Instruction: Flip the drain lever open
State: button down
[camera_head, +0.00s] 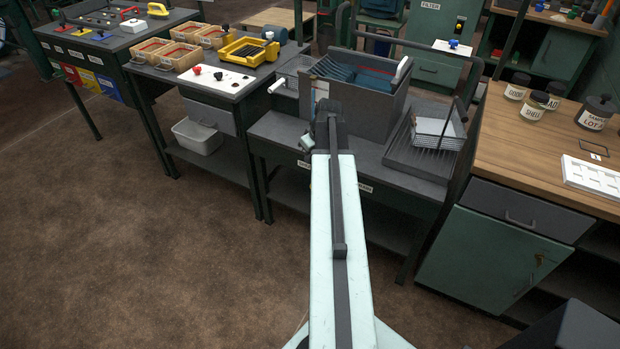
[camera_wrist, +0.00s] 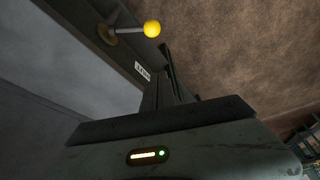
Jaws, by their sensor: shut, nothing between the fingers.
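In the wrist view the drain lever is a short pale rod ending in a yellow ball knob (camera_wrist: 152,28). Its brownish round pivot (camera_wrist: 107,33) sits on a dark panel to the left. The rod points right, out from the panel. My gripper (camera_wrist: 168,55) is shut and empty, with its dark fingers just below the knob in the picture. I cannot tell whether the fingertips touch it. In the head view my arm reaches to the front of the dark basin (camera_head: 365,120) and hides most of that area.
A small white label (camera_wrist: 142,71) is on the panel below the lever. A wire rack tray (camera_head: 425,150) is right of the basin. A white-topped switch box (camera_head: 219,80) stands left. A wooden-topped bench (camera_head: 520,140) is at right. The floor in front is clear.

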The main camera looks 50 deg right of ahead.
jog(key=b+x, duration=1.1)
jog(key=s, duration=0.2)
jog(key=s+p, duration=0.1)
jog(key=s, duration=0.1)
jog(key=shift+s+a+r, duration=0.1)
jog(key=shift+a, duration=0.15)
